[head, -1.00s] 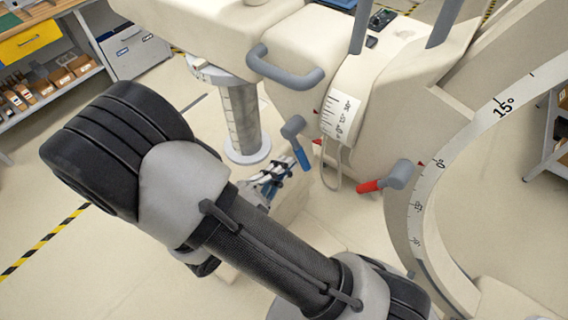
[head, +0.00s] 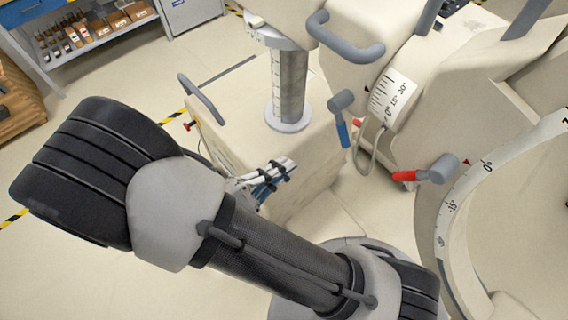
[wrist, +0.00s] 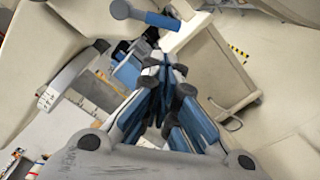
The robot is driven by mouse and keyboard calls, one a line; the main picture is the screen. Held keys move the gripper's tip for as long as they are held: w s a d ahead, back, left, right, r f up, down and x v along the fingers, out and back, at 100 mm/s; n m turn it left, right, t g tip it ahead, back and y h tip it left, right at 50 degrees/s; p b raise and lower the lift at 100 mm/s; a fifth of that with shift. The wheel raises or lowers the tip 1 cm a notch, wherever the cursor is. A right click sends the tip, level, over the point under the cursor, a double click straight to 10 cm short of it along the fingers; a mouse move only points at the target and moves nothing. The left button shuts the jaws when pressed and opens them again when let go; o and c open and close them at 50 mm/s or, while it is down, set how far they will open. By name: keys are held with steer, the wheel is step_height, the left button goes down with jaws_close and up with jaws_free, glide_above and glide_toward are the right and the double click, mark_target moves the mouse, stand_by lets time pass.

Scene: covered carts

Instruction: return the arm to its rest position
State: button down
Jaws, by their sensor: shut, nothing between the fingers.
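My gripper (head: 272,178) shows past the upper edge of my arm in the head view, with blue and white fingers. In the wrist view my gripper (wrist: 163,75) has its fingers together with nothing between them. A grey lever with a blue tip (head: 342,122) is to the right of the fingers in the head view, apart from them. The blue-tipped lever (wrist: 150,16) also shows in the wrist view, beyond the fingertips. My thick black and grey arm covers much of the lower left of the head view.
A large cream machine carries a red lever (head: 425,172), a curved angle scale (head: 465,190) and a grey handle (head: 345,40). Its column (head: 290,85) rises from a cream base (head: 320,165) beside my gripper. Open floor (head: 95,270) lies at left. A shelf (head: 85,40) stands behind.

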stand_by(0.3)
steer(key=s+d+r+m+g+y+b, duration=0.1)
steer(key=s+d+m+g+y+b, duration=0.15)
steer(key=d+m+g+y, duration=0.3)
steer(key=s+d+r+m+g+y+b, duration=0.2)
steer(key=s+d+m+g+y, duration=0.25)
steer(key=d+g, duration=0.2)
step_height(320, 180, up, 4)
steer(key=m+t+y+b, duration=0.1)
steer(key=t+y, duration=0.1)
steer(key=t, duration=0.1)
steer(key=m+t+y+b, duration=0.1)
steer(key=m+t+y, duration=0.1)
steer(key=t+y, duration=0.1)
steer(key=shift+r+t, duration=0.15)
steer(key=shift+t, duration=0.15)
